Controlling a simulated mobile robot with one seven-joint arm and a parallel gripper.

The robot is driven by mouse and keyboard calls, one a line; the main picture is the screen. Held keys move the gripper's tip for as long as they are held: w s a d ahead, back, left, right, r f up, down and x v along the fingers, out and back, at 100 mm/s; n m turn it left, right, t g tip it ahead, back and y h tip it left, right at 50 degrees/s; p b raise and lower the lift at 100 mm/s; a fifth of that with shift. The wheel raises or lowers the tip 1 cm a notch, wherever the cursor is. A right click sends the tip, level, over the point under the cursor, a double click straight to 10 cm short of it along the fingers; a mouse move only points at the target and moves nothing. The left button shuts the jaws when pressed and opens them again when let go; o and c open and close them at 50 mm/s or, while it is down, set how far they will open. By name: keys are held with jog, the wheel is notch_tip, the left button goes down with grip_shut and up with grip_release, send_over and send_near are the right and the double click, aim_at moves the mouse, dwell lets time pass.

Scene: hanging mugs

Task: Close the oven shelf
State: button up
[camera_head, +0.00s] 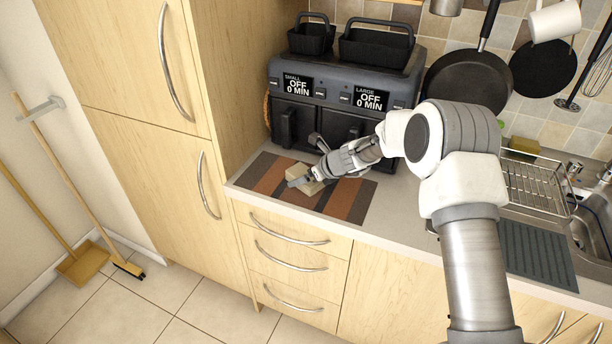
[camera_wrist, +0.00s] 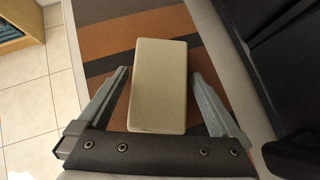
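No oven shelf is clearly seen. A dark double appliance (camera_head: 345,85) stands on the counter, with displays marked SMALL and LARGE, both OFF, 0 MIN. Its left front handle (camera_head: 288,128) shows; my arm partly hides the right front, so I cannot tell how far either front is shut. My gripper (camera_head: 305,180) is low over the striped mat in front of it. In the wrist view my gripper (camera_wrist: 160,72) has its fingers apart, either side of a beige block (camera_wrist: 158,85), with narrow gaps. The block also shows in the head view (camera_head: 312,187).
The brown striped mat (camera_head: 345,205) lies near the counter's front edge. Two black baskets (camera_head: 375,47) sit on the appliance. A tall cabinet (camera_head: 130,60) stands at left. A dish rack (camera_head: 535,185) and sink are at right; pans and a mug hang behind.

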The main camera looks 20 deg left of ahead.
jog(key=shift+r, duration=0.25)
jog(key=v, duration=1.2)
